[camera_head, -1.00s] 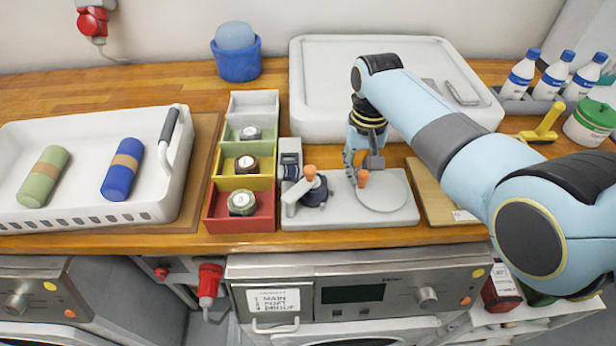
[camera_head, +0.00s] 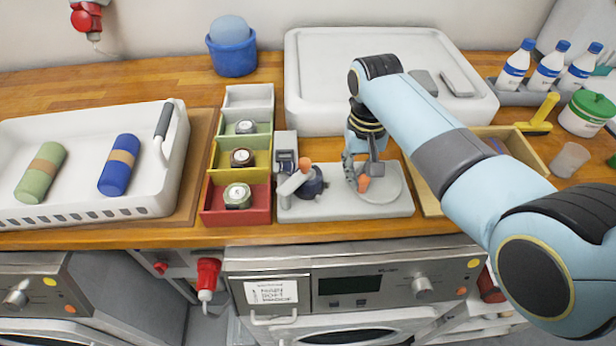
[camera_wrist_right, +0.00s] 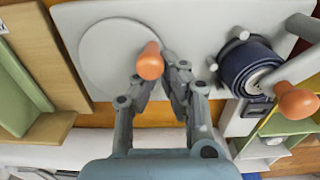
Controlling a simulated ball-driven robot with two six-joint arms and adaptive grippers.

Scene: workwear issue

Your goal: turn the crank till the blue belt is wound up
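The winder has a flat grey base (camera_head: 330,206) with a round crank disc (camera_head: 389,188). An orange crank knob (camera_head: 363,184) stands on the disc's left side. A dark blue belt roll (camera_head: 314,183) sits left of the disc; in the right wrist view the belt (camera_wrist_right: 243,70) is coiled, with no long loose end visible. A second orange knob (camera_head: 304,163) tops a grey lever beside the roll. My right gripper (camera_head: 361,174) points down over the disc. In the right wrist view its fingers (camera_wrist_right: 156,78) close around the crank knob. My left gripper is out of view.
Coloured bins (camera_head: 258,215) with belt rolls stand left of the winder. A white basket (camera_head: 70,209) holds green and blue rolls. A large white tray lid (camera_head: 310,80) lies behind. A wooden box (camera_head: 520,150), clear cup (camera_head: 569,159) and bottles (camera_head: 517,65) are at right.

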